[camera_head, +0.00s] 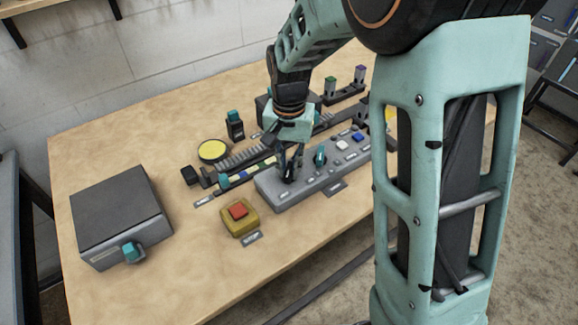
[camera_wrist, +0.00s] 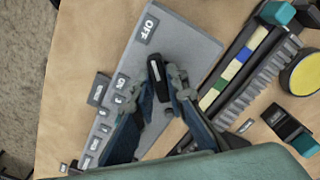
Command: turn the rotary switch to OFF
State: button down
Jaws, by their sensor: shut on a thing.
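The rotary switch (camera_wrist: 156,74) is a black knob with a pale mark on the grey control panel (camera_wrist: 196,46). An OFF label (camera_wrist: 147,28) lies on the panel by its end. In the wrist view my gripper (camera_wrist: 164,82) has its fingers on both sides of the knob, shut on it. In the head view my gripper (camera_head: 288,178) reaches down to the left end of the panel (camera_head: 300,196). The fingers hide much of the knob there. Which label the knob points at is hard to tell.
A yellow box with a red button (camera_head: 239,211) stands left of the panel. A dark grey box with a teal knob (camera_head: 131,252) is at the table's left. A strip with coloured blocks (camera_wrist: 232,72) runs beside the panel. The wooden table (camera_head: 105,150) is clear at the far left.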

jog(key=c, duration=1.9)
grip_release()
jog(key=shift+c, duration=0.2)
jog(key=shift+r, duration=0.15)
notch_tip(320, 180, up, 12)
